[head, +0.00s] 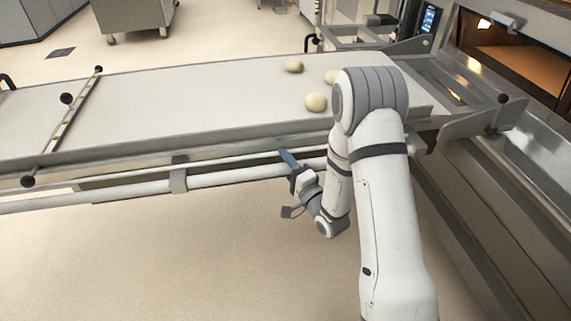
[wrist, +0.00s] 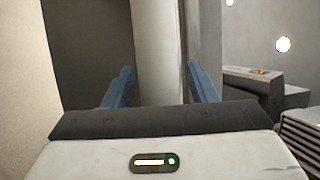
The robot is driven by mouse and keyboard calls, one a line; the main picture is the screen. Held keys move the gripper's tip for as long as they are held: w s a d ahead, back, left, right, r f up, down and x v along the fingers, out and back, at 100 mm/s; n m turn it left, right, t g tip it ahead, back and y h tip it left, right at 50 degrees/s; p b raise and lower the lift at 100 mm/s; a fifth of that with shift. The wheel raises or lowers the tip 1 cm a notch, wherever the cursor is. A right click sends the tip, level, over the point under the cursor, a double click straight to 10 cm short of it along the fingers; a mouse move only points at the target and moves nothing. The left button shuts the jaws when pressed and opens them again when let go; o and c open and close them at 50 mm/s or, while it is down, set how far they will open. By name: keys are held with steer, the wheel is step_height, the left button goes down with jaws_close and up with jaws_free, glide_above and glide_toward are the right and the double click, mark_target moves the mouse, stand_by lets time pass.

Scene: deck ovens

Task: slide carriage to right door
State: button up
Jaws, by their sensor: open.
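The carriage (head: 200,105) is a long flat loader with a pale belt top, running from the left edge to the ovens at the right. A light round bar (head: 225,176) runs along its near side and also shows upright in the wrist view (wrist: 158,45). My gripper (head: 288,158) is at this bar, low beside the carriage. In the wrist view its blue fingers (wrist: 160,88) are apart, one on each side of the bar. I cannot tell whether they touch it. An open oven mouth (head: 515,60) glows at the upper right; I cannot tell which door it is.
Dough balls (head: 316,102) lie on the belt near its right end, partly behind my arm. A crossbar with dark knobs (head: 75,110) spans the belt at left. A steel cabinet on casters (head: 133,15) stands behind. The floor (head: 180,260) in front is clear.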

steer(key=shift+c, duration=0.4)
jaws_close()
steer(key=shift+d+f, duration=0.1)
steer(key=shift+d, duration=0.05)
